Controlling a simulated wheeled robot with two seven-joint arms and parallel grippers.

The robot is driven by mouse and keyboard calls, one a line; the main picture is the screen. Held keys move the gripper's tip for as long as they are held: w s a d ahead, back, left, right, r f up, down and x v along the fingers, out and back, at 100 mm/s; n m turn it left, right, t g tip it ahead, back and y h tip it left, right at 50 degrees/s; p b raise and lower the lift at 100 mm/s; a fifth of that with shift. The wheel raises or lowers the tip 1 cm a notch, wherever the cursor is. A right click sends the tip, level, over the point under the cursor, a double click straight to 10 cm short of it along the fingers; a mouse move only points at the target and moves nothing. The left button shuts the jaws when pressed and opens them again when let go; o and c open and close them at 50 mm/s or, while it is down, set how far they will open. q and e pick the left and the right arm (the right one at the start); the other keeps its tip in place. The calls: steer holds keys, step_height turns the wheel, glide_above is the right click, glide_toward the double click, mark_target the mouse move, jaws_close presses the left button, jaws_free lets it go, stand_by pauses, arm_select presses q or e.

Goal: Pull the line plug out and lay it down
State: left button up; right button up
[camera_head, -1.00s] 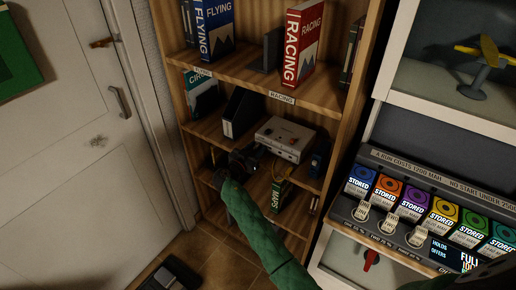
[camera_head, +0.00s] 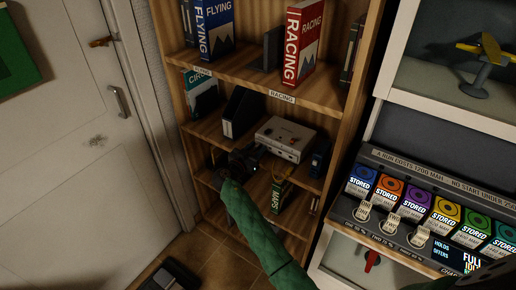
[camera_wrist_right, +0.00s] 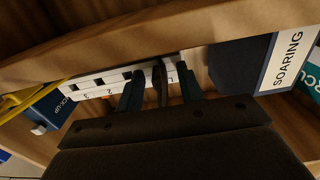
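A white box (camera_head: 285,138) sits on the middle shelf of the bookcase. Its front, with black sockets and numerals, shows upside down in the right wrist view (camera_wrist_right: 98,85). A dark plug (camera_wrist_right: 158,84) stands at the socket nearest numeral 1. My right gripper (camera_head: 255,158) is at the box's front left. In the right wrist view its two dark teal fingers (camera_wrist_right: 160,88) stand on either side of the plug, with white showing between plug and fingers. The gripper looks open around the plug, not clamped on it. The plug's tip is hidden. My left gripper is out of view.
A black file holder (camera_head: 242,113) stands left of the box; a SOARING label (camera_wrist_right: 287,60) shows close by in the wrist view. A blue device (camera_head: 320,160) is to the right, with a yellow cable (camera_wrist_right: 18,103). A MAPS book (camera_head: 281,194) stands below. Shelf boards bound the space.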

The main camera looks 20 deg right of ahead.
mark_target(255, 149)
steer(key=shift+b, duration=0.9)
stand_by(0.6)
steer(key=shift+c, duration=0.3)
jaws_close()
steer(key=shift+s+a+f, duration=0.1)
steer(key=shift+a, duration=0.05)
steer(key=shift+b+v, duration=1.2)
steer(key=shift+v, duration=1.65)
steer(key=shift+s+d+b, duration=0.35)
steer(key=shift+s+d, duration=0.1)
steer(key=shift+d, duration=0.75)
steer(key=shift+s+d+b, duration=0.35)
steer(key=shift+s+d, duration=0.15)
steer(key=shift+d, duration=0.7)
steer(key=shift+s+d+b, duration=0.35)
steer(key=shift+s+d, duration=0.1)
steer(key=shift+d, duration=0.75)
